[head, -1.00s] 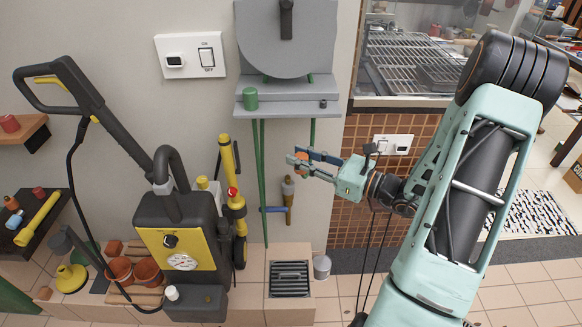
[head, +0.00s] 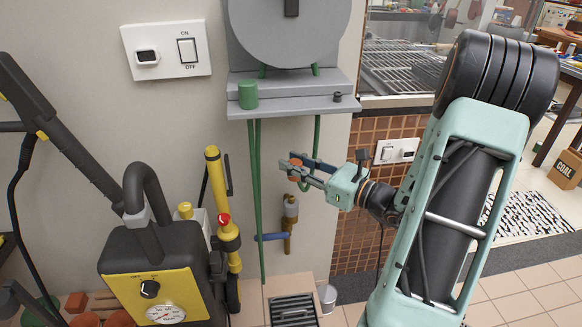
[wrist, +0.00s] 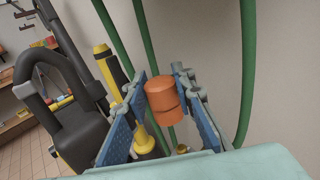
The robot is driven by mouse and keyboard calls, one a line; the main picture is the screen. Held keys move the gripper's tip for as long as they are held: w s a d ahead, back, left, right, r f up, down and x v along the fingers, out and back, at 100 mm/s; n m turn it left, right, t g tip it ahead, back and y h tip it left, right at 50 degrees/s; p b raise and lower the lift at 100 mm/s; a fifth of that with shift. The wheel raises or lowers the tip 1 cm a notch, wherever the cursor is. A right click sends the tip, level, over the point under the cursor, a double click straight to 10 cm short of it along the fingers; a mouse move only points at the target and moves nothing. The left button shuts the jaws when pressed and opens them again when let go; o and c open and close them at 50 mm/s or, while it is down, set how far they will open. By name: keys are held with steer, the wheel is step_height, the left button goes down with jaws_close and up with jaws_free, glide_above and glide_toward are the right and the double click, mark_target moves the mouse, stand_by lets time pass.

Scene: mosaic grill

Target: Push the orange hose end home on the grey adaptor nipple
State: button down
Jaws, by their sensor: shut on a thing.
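An orange hose end (head: 296,172), a short two-part cylinder, is between the fingers of my gripper (head: 292,168). It also shows in the wrist view (wrist: 163,97), gripped between the blue finger pads (wrist: 166,100). Green hose (head: 257,190) runs down behind it; whether it joins the orange piece I cannot tell. Below the gripper, a brass tap (head: 290,207) with a blue handle is on the wall. The orange piece is apart from it. I cannot clearly make out the grey adaptor nipple; a small dark grey stub (head: 337,97) stands on the shelf.
A grey hose reel (head: 290,35) and shelf (head: 295,104) are on the wall above. A yellow and black pressure washer (head: 155,270) stands left, with a yellow tool (head: 213,190) beside it. A drain grate (head: 293,308) and a bucket (head: 327,297) are below.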

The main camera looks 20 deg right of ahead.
steer(key=shift+w+a+f, duration=0.1)
steer(key=shift+w+a, duration=0.1)
steer(key=shift+w, duration=0.35)
steer(key=b, duration=0.4)
glide_above(292, 197)
steer(key=shift+a+f, duration=0.1)
steer(key=shift+f, duration=2.8)
steer(key=shift+f+b, duration=0.55)
steer(key=shift+f, duration=0.95)
steer(key=c, duration=1.5)
jaws_free()
steer(key=shift+c, duration=0.2)
steer(key=v, duration=1.2)
